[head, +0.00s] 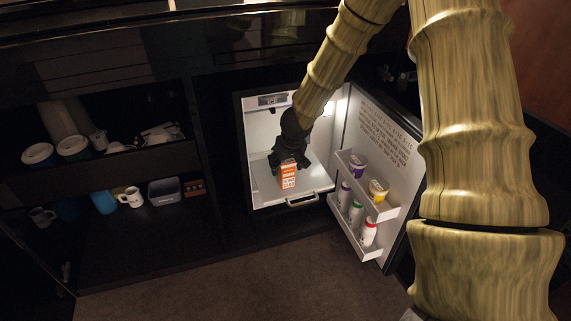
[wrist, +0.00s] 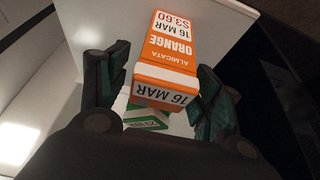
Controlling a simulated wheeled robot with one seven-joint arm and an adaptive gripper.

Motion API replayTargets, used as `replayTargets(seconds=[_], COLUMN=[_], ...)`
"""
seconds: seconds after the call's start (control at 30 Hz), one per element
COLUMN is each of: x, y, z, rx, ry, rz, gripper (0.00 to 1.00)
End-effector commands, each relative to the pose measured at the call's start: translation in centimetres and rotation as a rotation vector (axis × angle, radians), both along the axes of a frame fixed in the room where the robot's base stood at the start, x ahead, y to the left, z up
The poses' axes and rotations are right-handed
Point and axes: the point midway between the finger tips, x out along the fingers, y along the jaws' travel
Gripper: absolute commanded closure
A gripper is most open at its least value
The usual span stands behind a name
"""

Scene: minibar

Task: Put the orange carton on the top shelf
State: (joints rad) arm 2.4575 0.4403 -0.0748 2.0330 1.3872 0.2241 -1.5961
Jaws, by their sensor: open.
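The orange carton (head: 288,175) stands upright on a white shelf (head: 262,190) inside the open minibar. In the wrist view the orange carton (wrist: 168,52) lies between my two fingers, its white label reading "16 MAR". My gripper (head: 290,162) reaches in from above, at the carton's upper part. In the wrist view my gripper (wrist: 163,70) is open, with one finger on each side of the carton. Contact with the carton cannot be told. A green and white item (wrist: 147,118) shows partly beneath the carton in the wrist view; the rest is hidden.
The minibar door (head: 385,140) is open to the right, its racks holding a purple-lidded tub (head: 357,165), a yellow tub (head: 378,190) and several bottles. The left cabinet holds bowls (head: 73,147), a white mug (head: 131,197) and a grey bin (head: 164,192). The floor in front is clear.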

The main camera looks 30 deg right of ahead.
Motion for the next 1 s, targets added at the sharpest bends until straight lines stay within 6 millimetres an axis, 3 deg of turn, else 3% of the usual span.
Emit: replayTargets(seconds=[0.03, 0.6, 0.87, 1.0], x=[-0.2, -3.1, -3.8, -4.8], y=[0.1, 0.8, 0.9, 1.2], z=[1.2, 8.3, 9.6, 8.2], rx=[-0.001, -0.001, -0.002, -0.017], ry=[-0.001, -0.001, 0.001, 0.028], rz=[0.002, 0.002, 0.0, 0.003], gripper=[0.34, 0.34, 0.34, 0.34])
